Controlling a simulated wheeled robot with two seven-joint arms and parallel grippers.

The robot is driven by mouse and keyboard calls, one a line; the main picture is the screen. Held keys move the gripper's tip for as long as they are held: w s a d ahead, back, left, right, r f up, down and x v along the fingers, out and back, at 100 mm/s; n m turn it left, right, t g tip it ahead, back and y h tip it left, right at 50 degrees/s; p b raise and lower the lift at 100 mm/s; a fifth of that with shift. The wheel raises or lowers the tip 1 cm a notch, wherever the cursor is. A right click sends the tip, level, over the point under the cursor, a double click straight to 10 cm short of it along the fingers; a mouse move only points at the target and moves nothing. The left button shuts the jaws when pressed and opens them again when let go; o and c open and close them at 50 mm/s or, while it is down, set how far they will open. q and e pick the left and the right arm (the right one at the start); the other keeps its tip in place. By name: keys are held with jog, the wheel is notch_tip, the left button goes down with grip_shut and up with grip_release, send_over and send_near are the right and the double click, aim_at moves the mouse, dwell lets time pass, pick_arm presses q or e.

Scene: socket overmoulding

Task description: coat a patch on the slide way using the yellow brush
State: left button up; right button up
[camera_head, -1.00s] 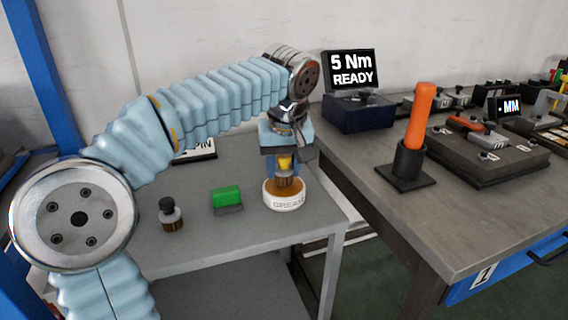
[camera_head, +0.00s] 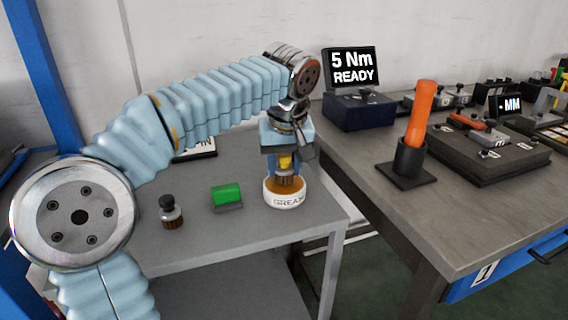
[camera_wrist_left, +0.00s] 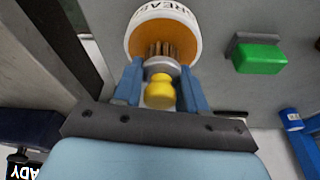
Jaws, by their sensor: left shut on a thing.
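My left gripper (camera_head: 287,158) is shut on the yellow brush (camera_head: 286,163), whose bristles point down into the white grease pot (camera_head: 286,200). In the left wrist view, the gripper fingers (camera_wrist_left: 161,88) hold the yellow handle (camera_wrist_left: 160,92) from both sides, and the brown bristles are inside the rim of the grease pot (camera_wrist_left: 136,52). Whether the bristles touch the grease cannot be told. The pot stands at the right end of the small grey table. I cannot clearly identify the slide way in these views. My right gripper does not show.
On the small table (camera_head: 245,240), a green block (camera_head: 226,194) and a dark-capped brush-like item (camera_head: 170,211) stand left of the pot. The larger bench (camera_head: 440,225) at right carries an orange handle in a black holder (camera_head: 408,165) and a "5 Nm READY" display (camera_head: 352,68).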

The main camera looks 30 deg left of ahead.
pick_arm(q)
jog(key=shift+f, duration=0.3)
jog(key=shift+f, duration=0.1)
dwell(1.1)
notch_tip(320, 180, up, 5)
jog(key=p, duration=0.4)
jog(key=shift+p, duration=0.4)
jog(key=shift+r, duration=1.05)
